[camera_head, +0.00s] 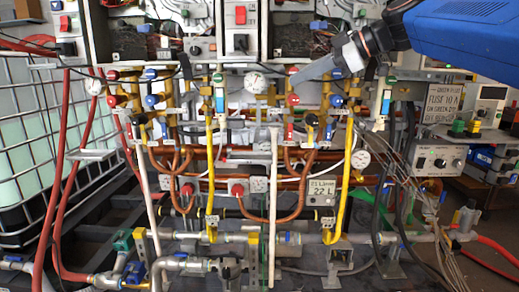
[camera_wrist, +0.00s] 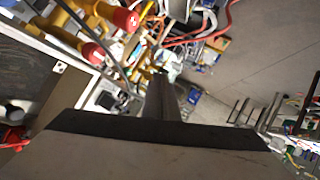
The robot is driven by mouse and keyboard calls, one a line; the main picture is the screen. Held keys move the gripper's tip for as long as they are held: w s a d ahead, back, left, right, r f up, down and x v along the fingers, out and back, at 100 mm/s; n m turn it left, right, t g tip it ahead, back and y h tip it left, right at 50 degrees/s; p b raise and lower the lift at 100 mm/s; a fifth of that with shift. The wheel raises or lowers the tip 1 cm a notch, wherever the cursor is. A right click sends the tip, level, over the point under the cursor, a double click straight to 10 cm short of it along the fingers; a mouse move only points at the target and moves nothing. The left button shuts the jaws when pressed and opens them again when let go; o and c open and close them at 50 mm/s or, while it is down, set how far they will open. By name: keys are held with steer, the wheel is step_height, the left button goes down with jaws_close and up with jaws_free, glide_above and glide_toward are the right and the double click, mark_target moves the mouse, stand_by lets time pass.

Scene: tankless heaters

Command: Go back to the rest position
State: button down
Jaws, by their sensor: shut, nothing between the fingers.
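My gripper (camera_head: 298,79) is at the upper middle of the head view, at the end of my blue arm coming in from the upper right. Its grey fingers are shut, empty, and point left and slightly down. They pass in front of the heater piping, and the tips appear close to a red valve knob (camera_head: 293,99); I cannot tell whether they touch. In the wrist view my closed fingers (camera_wrist: 166,85) point up the picture, with red knobs (camera_wrist: 127,19) on yellow fittings to their upper left.
A panel of copper and yellow pipes (camera_head: 343,190) fills the middle. A round gauge (camera_head: 255,83) is left of the fingertips. A caged white tank (camera_head: 25,130) stands at left. A control box (camera_head: 437,160) and equipment stand at right. In the wrist view, bare grey floor (camera_wrist: 265,50) shows upper right.

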steer(key=s+d+f+m+h, duration=0.3)
steer(key=s+d+f+m, duration=0.3)
steer(key=f, duration=0.8)
steer(key=s+d+f+m+h, duration=0.4)
steer(key=s+d+f+m, duration=0.1)
steer(key=s+f, duration=0.8)
steer(key=s+d+f+m+g+h, duration=0.1)
steer(key=s+d+f+m+h, duration=0.3)
steer(key=s+f, duration=0.6)
steer(key=d+f+m, duration=0.2)
steer(key=d+f, duration=0.1)
steer(key=f, duration=0.4)
steer(key=shift+s+d+f+m, duration=0.15)
steer(key=shift+m, duration=0.15)
steer(key=c, duration=2.5)
jaws_free()
